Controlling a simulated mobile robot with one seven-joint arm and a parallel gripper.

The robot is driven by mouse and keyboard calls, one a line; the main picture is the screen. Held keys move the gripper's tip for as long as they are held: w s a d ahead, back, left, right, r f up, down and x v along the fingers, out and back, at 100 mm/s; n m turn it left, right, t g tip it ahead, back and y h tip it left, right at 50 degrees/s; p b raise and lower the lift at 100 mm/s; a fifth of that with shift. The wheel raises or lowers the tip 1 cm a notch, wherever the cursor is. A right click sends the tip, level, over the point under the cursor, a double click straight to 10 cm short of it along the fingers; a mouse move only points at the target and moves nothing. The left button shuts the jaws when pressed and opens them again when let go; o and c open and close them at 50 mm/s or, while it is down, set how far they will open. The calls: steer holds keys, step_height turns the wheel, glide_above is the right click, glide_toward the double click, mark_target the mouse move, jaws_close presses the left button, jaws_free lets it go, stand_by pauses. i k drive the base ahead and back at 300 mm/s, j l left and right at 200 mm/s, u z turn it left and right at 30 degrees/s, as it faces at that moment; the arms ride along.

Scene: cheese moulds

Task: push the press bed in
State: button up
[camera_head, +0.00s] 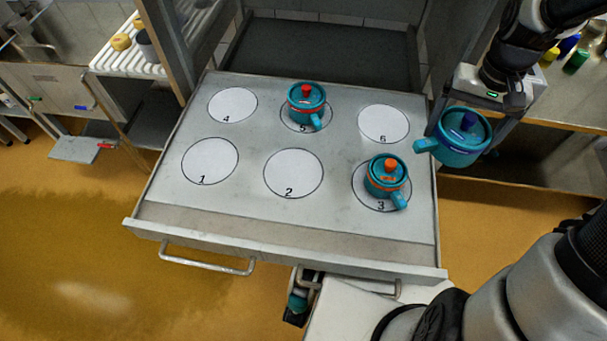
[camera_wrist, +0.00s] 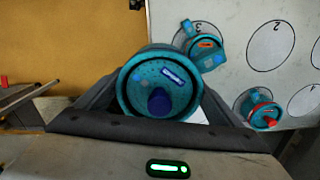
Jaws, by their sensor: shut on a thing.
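The press bed (camera_head: 250,212) is a grey slab with numbered white circles, pulled out from the dark press frame. It also shows in the wrist view (camera_wrist: 228,85). A front handle (camera_head: 205,264) shows at left, and a second one is partly hidden by my arm. A teal mould with a red knob (camera_head: 306,103) stands on circle 5. A teal mould with an orange knob (camera_head: 386,180) stands on circle 3. My gripper (camera_head: 470,126) is shut on a teal mould with a blue knob (camera_wrist: 160,85), held beside the bed's right edge.
The dark opening (camera_head: 310,55) behind the bed looks empty. A white ribbed rack (camera_head: 125,52) with yellow rounds stands at left. A shelf (camera_head: 555,125) with small coloured items is at right. Open tan floor (camera_head: 70,235) lies left and front.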

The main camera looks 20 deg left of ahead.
mark_target(291, 180)
steer(key=k+j, duration=0.4)
steer(key=j, duration=0.15)
steer(key=k+j+z, duration=0.15)
steer(key=k+j, duration=0.25)
steer(key=j, duration=0.1)
